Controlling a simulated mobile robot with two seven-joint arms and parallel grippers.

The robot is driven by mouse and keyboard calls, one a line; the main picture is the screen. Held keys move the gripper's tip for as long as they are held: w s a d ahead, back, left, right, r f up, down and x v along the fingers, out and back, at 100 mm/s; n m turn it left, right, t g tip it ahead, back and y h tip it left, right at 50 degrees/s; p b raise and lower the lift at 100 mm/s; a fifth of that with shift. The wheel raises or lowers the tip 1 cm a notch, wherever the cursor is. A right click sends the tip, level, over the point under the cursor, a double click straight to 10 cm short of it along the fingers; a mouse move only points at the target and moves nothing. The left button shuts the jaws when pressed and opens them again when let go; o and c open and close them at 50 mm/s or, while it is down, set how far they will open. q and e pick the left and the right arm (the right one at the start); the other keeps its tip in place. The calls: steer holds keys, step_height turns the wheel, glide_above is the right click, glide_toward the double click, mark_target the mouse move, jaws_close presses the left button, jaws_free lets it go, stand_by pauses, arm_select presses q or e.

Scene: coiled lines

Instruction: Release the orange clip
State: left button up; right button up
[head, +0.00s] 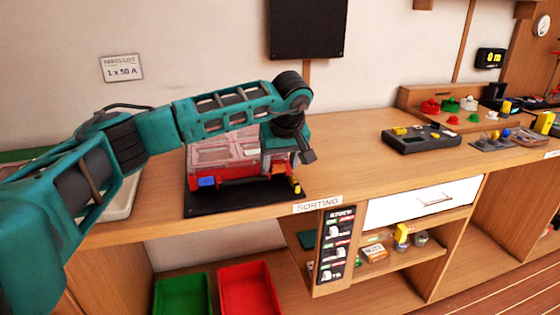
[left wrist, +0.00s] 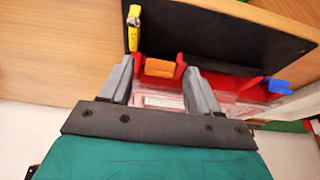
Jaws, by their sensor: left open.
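A red case (head: 238,172) with a clear lid sits on a black mat (head: 225,207) on the counter. In the left wrist view the orange clip (left wrist: 160,68) is on the case's red edge, between two red lugs. My left gripper (left wrist: 159,64) is open, its grey fingers on either side of the clip, with gaps visible. A blue clip (left wrist: 278,85) is further right on the same edge; it also shows in the head view (head: 207,181). In the head view my left arm hides part of the case, and I cannot make out the orange clip there. My right gripper is out of view.
A yellow and black item (left wrist: 134,28) lies by the case on the mat. A pale tray (head: 122,205) is left of the mat. A dark case (head: 420,138) stands further right. The counter between them is clear. Green and red bins (head: 250,290) are below.

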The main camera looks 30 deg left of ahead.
arm_select(q)
steer(key=shift+c, duration=0.3)
steer(key=c, duration=1)
steer(key=shift+s+d+f+t+y, duration=0.15)
steer(key=shift+f+t+y, duration=0.05)
steer(key=shift+t+y, duration=0.1)
steer(key=shift+d, duration=0.1)
steer(key=o, duration=1.1)
steer(key=shift+c, duration=0.2)
steer(key=v, duration=1.3)
steer(key=shift+s+d+f, duration=0.2)
steer(key=shift+s, duration=0.05)
